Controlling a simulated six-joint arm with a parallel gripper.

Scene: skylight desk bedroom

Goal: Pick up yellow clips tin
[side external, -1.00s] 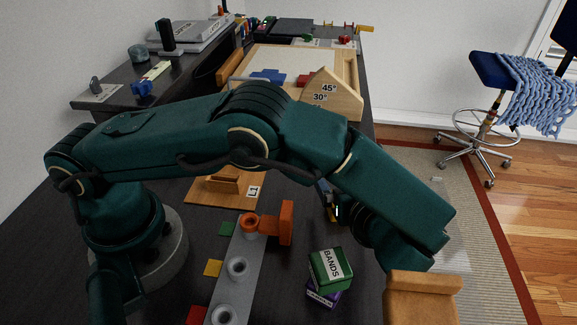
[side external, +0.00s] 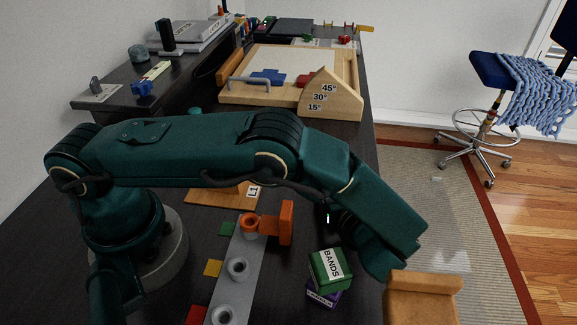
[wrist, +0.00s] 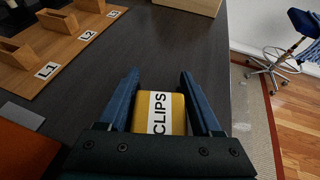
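The yellow clips tin (wrist: 177,118), with a white label reading CLIPS, is on the dark desk in the wrist view. It lies between the two blue fingers of my gripper (wrist: 158,76). The fingers are spread, one on each side of the tin, and their tips reach past its far edge. They look close to its sides, but I see no clear grip on it. In the side external view my arm hides the tin and the fingers.
A green BANDS tin (side external: 322,272) sits on a purple tin (side external: 322,297). A grey strip (side external: 237,292) with rings and an orange part (side external: 286,222) lie nearby. Wooden holders with L1, L2 and L3 labels (wrist: 60,52) are at the left. The desk's right edge is close.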

